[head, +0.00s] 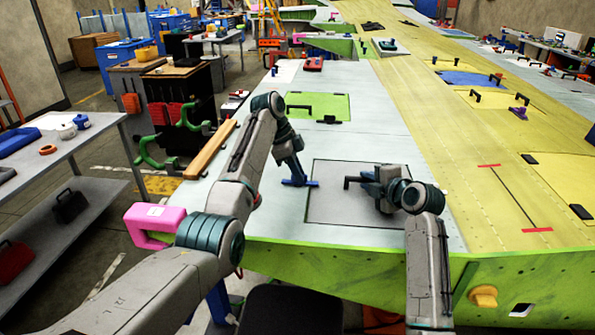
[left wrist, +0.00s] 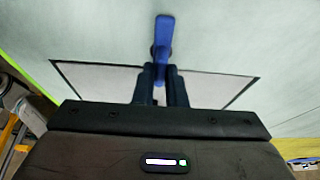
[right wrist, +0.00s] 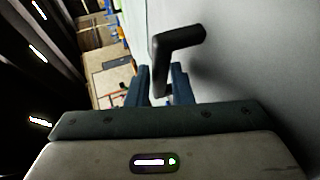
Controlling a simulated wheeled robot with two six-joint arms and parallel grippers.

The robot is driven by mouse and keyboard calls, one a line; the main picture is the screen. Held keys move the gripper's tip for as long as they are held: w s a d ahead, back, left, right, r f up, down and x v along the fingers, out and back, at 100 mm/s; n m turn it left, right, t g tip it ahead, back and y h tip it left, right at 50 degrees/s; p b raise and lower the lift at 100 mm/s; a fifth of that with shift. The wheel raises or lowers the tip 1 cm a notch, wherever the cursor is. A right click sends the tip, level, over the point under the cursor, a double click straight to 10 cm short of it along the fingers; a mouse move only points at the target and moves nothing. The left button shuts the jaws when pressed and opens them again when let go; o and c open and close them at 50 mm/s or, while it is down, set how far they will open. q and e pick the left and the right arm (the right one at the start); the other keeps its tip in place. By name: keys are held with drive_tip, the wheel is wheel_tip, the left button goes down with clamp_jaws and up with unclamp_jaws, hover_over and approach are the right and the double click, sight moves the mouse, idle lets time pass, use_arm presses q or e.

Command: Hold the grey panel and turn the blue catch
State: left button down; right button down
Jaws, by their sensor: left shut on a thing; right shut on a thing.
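The grey panel (head: 325,207) lies on the pale wing skin, with a thin dark seam around it. The blue catch (head: 311,184) sits at the panel's left edge in the head view; in the left wrist view its blue lever (left wrist: 163,35) points up the picture, away from the panel. My left gripper (head: 297,178) is shut on the blue catch. My right gripper (head: 366,181) is shut on the black L-shaped handle (head: 350,181) of the panel, which also shows between the fingers in the right wrist view (right wrist: 180,45). My right gripper partly hides the panel's right side.
A green panel (head: 330,107) with black handles lies further back on the wing. A wooden strip (head: 210,150) and green hooks (head: 150,155) are at the wing's left edge. A pink clamp-like block (head: 150,222) stands near my left arm.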

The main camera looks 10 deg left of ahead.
use_arm(q)
drive_tip(key=shift+n, duration=0.3)
use_arm(e)
drive_tip(key=shift+f, duration=0.15)
use_arm(q)
drive_tip(key=n+t, duration=0.1)
drive_tip(key=n, duration=0.2)
drive_tip(key=shift+n+t, duration=0.4)
drive_tip(key=n+t+y, duration=0.1)
drive_tip(key=n, duration=0.3)
drive_tip(key=shift+s, duration=0.1)
drive_tip(key=n, duration=0.2)
drive_tip(key=n+t+y, duration=0.1)
drive_tip(key=n, duration=0.2)
drive_tip(key=shift+d+y, duration=0.15)
drive_tip(key=shift+y, duration=0.15)
drive_tip(key=n, duration=0.2)
drive_tip(key=n+y, duration=0.1)
drive_tip(key=n, duration=0.1)
drive_tip(key=shift+t+y, duration=0.3)
drive_tip(key=shift+n, duration=0.3)
drive_tip(key=c, duration=1.5)
unclamp_jaws()
